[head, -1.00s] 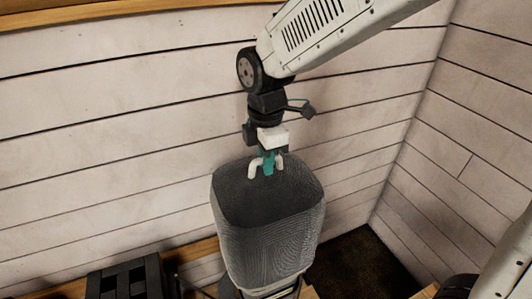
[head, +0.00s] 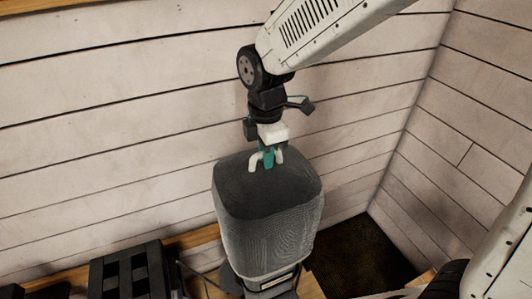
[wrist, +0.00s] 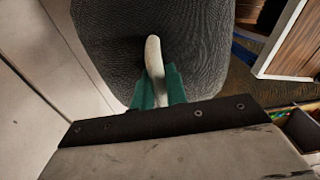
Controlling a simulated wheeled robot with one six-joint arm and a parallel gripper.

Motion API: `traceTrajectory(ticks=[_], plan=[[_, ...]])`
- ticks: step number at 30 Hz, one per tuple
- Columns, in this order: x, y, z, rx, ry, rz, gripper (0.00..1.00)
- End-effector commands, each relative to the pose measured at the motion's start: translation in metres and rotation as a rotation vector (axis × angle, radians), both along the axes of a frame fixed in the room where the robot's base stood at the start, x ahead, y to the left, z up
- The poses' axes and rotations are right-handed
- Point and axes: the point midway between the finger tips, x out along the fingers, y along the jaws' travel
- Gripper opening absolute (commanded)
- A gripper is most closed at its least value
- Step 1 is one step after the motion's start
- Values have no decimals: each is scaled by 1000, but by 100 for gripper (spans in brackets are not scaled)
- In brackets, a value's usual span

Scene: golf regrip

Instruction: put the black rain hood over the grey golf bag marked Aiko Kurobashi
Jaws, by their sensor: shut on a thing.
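The black rain hood (head: 268,215) is a dark mesh cover with a rounded top, hanging upright with its mouth down. My gripper (head: 268,160) is shut on the white loop handle (head: 254,163) on its top. The wrist view shows the teal fingertips (wrist: 160,88) around the white handle (wrist: 153,55) with the hood (wrist: 105,40) below. Under the hood's lower edge shows a grey bag part with a pale label plate (head: 272,284). The label is too small to read. The bag's top is hidden, and I cannot tell how far the hood is over it.
A black slatted crate-like thing (head: 128,272) stands at the lower left. A white plank wall (head: 120,110) is close behind the hood, and another wall meets it at the right. A dark mat (head: 355,255) lies on the floor right of the bag.

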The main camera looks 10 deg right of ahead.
Motion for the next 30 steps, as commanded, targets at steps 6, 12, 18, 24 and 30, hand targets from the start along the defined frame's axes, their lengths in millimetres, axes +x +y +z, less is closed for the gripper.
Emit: traceTrajectory(ticks=[6,12,18,24,30], plan=[[0,0,-4,0,1,0,0],[0,0,-7,0,-1,0,20],[0,0,-7,0,0,0,40],[0,0,-7,0,0,0,73],[0,0,-7,0,0,0,82]])
